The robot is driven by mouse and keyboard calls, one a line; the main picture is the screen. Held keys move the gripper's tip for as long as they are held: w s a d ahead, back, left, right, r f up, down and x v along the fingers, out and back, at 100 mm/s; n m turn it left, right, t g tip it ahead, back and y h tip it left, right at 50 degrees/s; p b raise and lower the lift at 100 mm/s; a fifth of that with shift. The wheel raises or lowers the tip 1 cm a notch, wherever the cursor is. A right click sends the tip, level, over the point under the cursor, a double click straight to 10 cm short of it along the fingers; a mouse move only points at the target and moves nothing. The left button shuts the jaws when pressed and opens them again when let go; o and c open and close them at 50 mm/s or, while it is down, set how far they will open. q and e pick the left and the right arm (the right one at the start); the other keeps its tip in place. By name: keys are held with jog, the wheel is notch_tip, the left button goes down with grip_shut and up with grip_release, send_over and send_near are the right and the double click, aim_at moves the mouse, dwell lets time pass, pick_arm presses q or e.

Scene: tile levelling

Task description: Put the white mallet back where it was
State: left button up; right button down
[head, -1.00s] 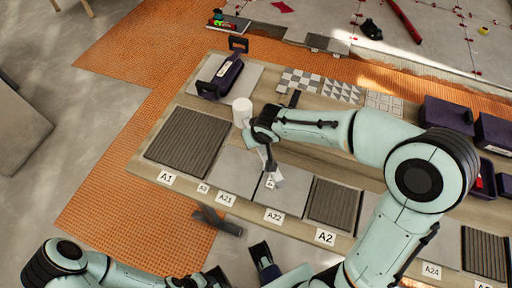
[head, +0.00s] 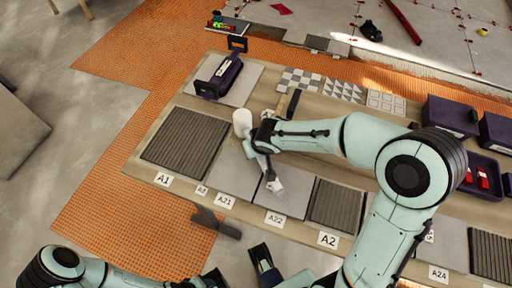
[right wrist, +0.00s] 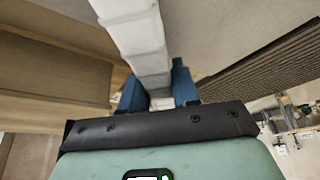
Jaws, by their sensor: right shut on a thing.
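The white mallet has a pale head (head: 241,120) and a light handle reaching down to the right in the head view. My right gripper (head: 262,143) is shut on it, over the tile table near the tiles labelled A21 and A22. In the right wrist view the white shaft of the mallet (right wrist: 143,40) runs between the blue fingers of the right gripper (right wrist: 157,90). I cannot tell whether the mallet touches the table. My left gripper (head: 240,267) is at the bottom edge with its fingers apart and nothing visible between them.
A ribbed tile (head: 185,143) lies left at label A1, another (head: 336,204) at A2. A dark grey piece (head: 215,222) lies in front.

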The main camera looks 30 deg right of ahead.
aim_at(263, 160)
pick_arm(q)
jog(key=shift+w+f, duration=0.15)
jog(key=shift+f, duration=0.1)
pick_arm(e)
jog(key=shift+w+f, duration=0.1)
jog(key=shift+f, duration=0.1)
jog(key=c, duration=0.8)
grip_release()
pick_arm(q)
jog(key=shift+r, duration=0.15)
pick_arm(e)
jog(key=shift+r, duration=0.1)
jog(key=shift+r+p, duration=0.3)
jog(key=p+v, duration=0.3)
jog(key=v, duration=0.8)
jog(key=shift+d, duration=0.1)
pick_arm(q)
jog(key=shift+s+r+g, duration=0.15)
jog(key=shift+s+r, duration=0.25)
jog(key=shift+r, duration=0.45)
jog(key=shift+s+r+g, duration=0.15)
jog(key=shift+s+r, duration=0.25)
jog(key=shift+r, duration=0.4)
pick_arm(e)
jog(key=shift+s+r, duration=0.3)
jog(key=shift+r, duration=0.35)
